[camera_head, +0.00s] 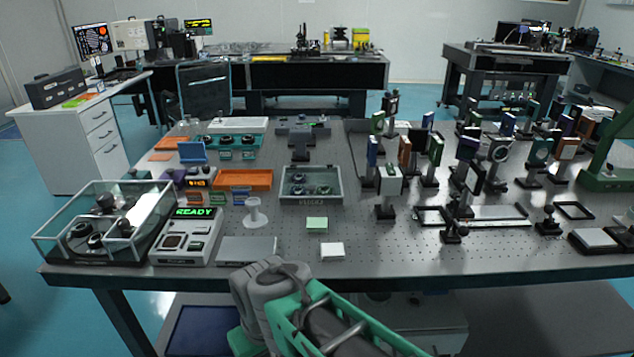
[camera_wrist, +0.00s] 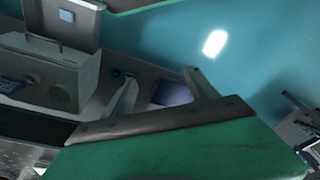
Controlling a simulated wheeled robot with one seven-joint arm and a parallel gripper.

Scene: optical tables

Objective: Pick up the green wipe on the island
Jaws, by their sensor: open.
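The green wipe (camera_head: 317,223) is a small pale green square lying flat on the near middle of the island table (camera_head: 400,262) in the head view. My gripper (camera_wrist: 160,90) shows in the wrist view with its two fingers apart and nothing between them. In the head view my grey and green arm is at the bottom centre, in front of the table's near edge, and the fingertips cannot be made out. The wipe is not seen in the wrist view, which looks towards the floor and a grey box-like unit.
A white block or pad (camera_head: 332,251) lies just in front of the wipe. A grey flat box (camera_head: 247,250), a white spool-like stand (camera_head: 255,213) and a READY device (camera_head: 188,238) are to the left. A glass-walled tray (camera_head: 311,187) is behind; optic mounts crowd the right.

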